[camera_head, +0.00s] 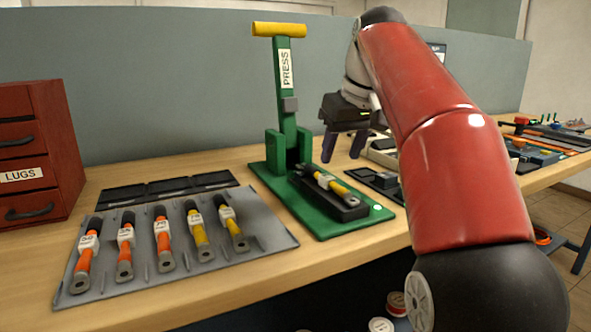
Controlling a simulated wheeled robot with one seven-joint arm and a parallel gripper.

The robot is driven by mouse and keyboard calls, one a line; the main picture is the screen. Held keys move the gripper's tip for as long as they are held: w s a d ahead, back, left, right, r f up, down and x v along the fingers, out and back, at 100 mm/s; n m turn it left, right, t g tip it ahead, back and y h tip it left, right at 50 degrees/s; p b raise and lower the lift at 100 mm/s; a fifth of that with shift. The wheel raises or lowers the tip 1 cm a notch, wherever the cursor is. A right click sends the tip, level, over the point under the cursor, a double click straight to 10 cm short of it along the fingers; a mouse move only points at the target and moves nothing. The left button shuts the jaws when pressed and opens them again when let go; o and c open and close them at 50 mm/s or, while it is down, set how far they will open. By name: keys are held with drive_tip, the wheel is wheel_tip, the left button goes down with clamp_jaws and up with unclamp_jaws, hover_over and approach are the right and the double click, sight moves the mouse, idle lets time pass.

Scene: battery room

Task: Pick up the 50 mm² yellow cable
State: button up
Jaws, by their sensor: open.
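Two short yellow cables lie at the right end of the grey rack (130,284): one yellow cable (203,250) is fourth from the left and another (236,232) is at the far right. Both have white tags and metal lugs at the near end. A third yellow piece (338,188) with a white tag lies on the black block of the green press. The tag sizes are too small to read surely. My gripper (344,149) is open and empty, fingers pointing down, above and behind the press block, apart from all the cables.
Orange cables (125,256) fill the rack's left side. The green press (280,95) stands tall beside the rack. A red LUGS drawer cabinet (35,150) is at far left. Black trays (170,190) lie behind the rack. Tools (545,150) crowd the right bench.

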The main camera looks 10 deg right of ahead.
sight(325, 175)
drive_tip(key=shift+w+a+r, duration=0.3)
drive_tip(key=shift+w, duration=0.3)
drive_tip(key=shift+w+a+f, duration=0.1)
drive_tip(key=shift+w+a, duration=0.05)
drive_tip(key=shift+w, duration=0.1)
drive_tip(key=b+x, duration=0.1)
drive_tip(key=x, duration=0.6)
drive_tip(key=shift+w+f, duration=0.1)
drive_tip(key=shift+f, duration=0.1)
clamp_jaws()
